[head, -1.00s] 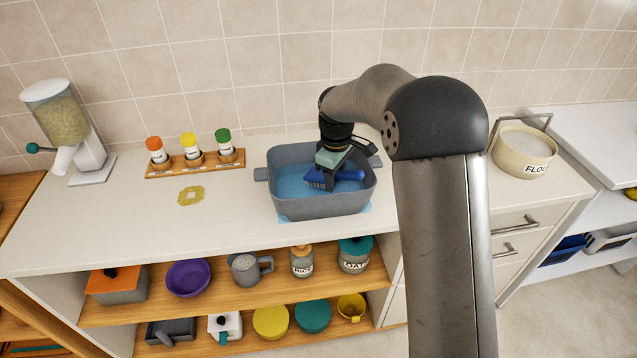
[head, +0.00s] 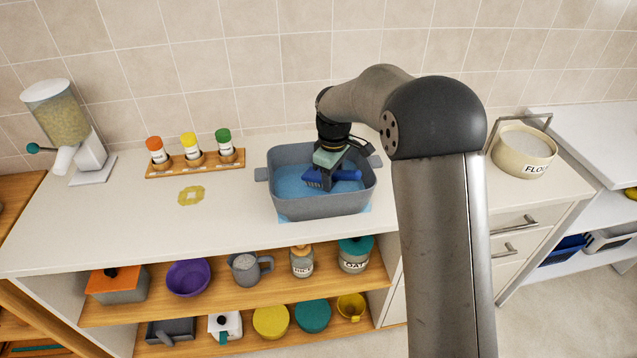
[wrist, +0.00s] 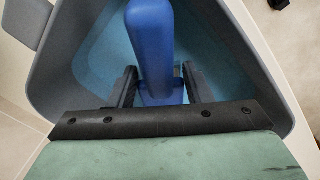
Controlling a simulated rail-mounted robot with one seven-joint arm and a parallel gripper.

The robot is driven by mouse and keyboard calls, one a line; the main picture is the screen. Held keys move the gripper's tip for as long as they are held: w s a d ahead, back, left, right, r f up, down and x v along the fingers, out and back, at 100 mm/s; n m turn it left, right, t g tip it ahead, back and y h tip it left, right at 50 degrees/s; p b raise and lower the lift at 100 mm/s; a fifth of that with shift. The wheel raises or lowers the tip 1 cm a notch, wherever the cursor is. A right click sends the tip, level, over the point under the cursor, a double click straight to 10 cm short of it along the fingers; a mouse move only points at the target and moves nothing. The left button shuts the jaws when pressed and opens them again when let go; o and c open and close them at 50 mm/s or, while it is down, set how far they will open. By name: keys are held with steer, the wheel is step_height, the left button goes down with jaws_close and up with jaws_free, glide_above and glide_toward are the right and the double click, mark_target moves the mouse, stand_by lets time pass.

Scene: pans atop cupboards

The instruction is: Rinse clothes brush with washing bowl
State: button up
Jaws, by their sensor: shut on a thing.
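The grey washing bowl (head: 322,205) stands on the white counter and holds blue water. My gripper (head: 322,184) reaches down inside the bowl from above. It is shut on the blue clothes brush (head: 346,175), whose handle points to the right in the head view. In the wrist view the blue brush (wrist: 152,45) runs between the two dark fingers of my gripper (wrist: 158,88), with the water and bowl walls around it. The brush is low in the bowl, at or near the water.
A rack (head: 195,163) with three spice jars and a yellow patch (head: 191,196) lie left of the bowl. A dispenser (head: 68,130) stands at far left, a flour pot (head: 524,150) at right. Counter between the rack and bowl is clear.

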steer(key=shift+d, duration=0.3)
steer(key=shift+r+p, duration=3.7)
steer(key=shift+r, duration=1.75)
